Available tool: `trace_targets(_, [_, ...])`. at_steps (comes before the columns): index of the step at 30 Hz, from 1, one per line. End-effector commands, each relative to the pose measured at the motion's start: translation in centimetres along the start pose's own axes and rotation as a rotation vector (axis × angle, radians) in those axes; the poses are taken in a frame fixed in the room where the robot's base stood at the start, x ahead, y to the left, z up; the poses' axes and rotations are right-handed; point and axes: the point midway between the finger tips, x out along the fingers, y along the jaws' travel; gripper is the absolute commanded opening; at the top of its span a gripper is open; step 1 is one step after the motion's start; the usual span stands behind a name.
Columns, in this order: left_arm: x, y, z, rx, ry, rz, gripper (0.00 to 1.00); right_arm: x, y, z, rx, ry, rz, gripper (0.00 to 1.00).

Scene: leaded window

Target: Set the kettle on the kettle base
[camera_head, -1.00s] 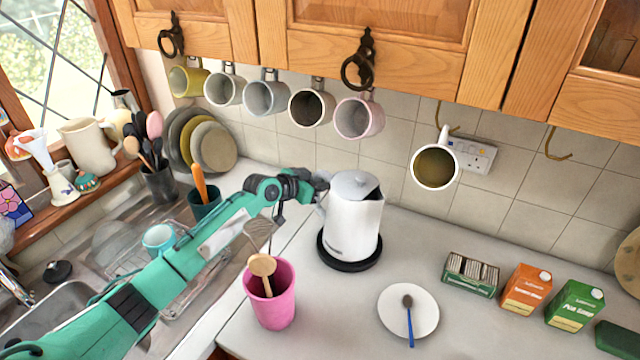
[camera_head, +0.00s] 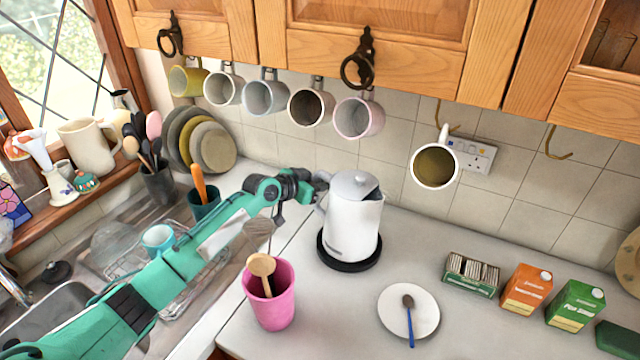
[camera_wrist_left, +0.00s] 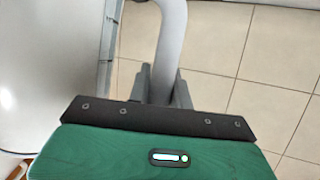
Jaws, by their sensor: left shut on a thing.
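The white kettle (camera_head: 352,222) stands upright over the round black kettle base (camera_head: 349,264), with the base's dark rim showing around its foot. I cannot tell whether it is fully seated. My left gripper (camera_head: 318,186) is at the left side of the kettle and is shut on its handle. In the left wrist view the pale handle (camera_wrist_left: 172,40) runs down between the two grey fingers (camera_wrist_left: 161,88), and the kettle body (camera_wrist_left: 48,70) fills the left side. My right gripper is not in view.
A pink pot (camera_head: 270,296) with wooden utensils stands in front of the kettle. A white saucer (camera_head: 400,318) with a spoon lies to the right, then a tea box (camera_head: 470,276) and cartons. Several mugs hang above.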

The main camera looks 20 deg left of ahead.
Motion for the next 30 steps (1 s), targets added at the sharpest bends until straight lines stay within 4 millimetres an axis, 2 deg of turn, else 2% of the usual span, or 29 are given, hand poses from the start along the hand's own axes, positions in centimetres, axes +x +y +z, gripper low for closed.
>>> trace_targets(1, [0.0,-0.1,-0.4,-0.003,0.009,-0.001,0.0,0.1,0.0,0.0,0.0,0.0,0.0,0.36])
trace_targets(19, [0.3,0.0,0.6,-0.003,0.008,0.0,0.0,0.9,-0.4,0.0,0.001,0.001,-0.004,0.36])
trace_targets(20, [0.3,0.0,0.5,-0.003,0.008,0.0,0.26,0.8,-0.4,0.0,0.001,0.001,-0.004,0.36])
trace_targets(21, [0.3,0.0,0.5,-0.002,0.007,0.0,0.3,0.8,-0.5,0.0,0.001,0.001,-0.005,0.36])
trace_targets(30, [0.2,0.0,1.2,0.001,-0.006,0.0,0.3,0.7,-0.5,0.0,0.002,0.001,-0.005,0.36])
